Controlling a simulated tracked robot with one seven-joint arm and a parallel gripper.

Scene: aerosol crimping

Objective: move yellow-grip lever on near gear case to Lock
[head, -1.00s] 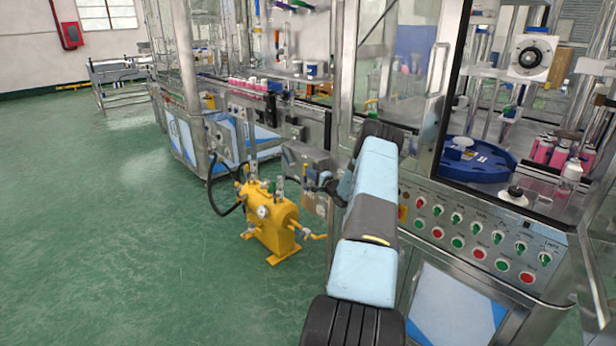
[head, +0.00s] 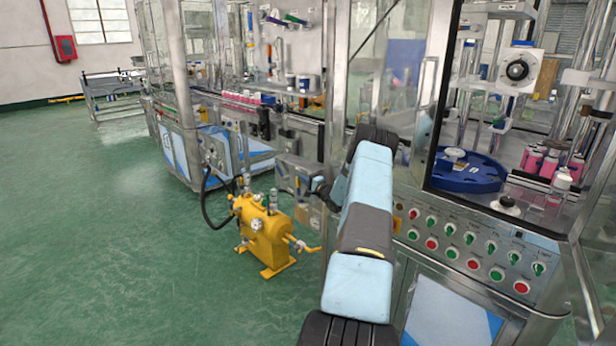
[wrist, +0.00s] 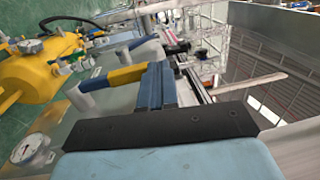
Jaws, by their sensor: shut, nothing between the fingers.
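The yellow-grip lever (wrist: 127,76) shows in the wrist view, just left of my fingers, with a pale grey fitting at its left end and a blue bar beside it. My gripper (wrist: 158,72) is shut and empty. Its dark blue fingers are close beside the right end of the yellow grip; I cannot tell whether they touch it. In the head view, my gripper (head: 320,187) is mostly behind my arm, near a grey metal case (head: 294,172) on the machine side. The lever and any Lock marking cannot be made out there.
A yellow tank (head: 264,236) with hoses stands on the green floor beside the machine; it also shows in the wrist view (wrist: 28,75). A round gauge (wrist: 30,146) is at lower left there. A button panel (head: 470,245) lies right of my arm. Floor at left is clear.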

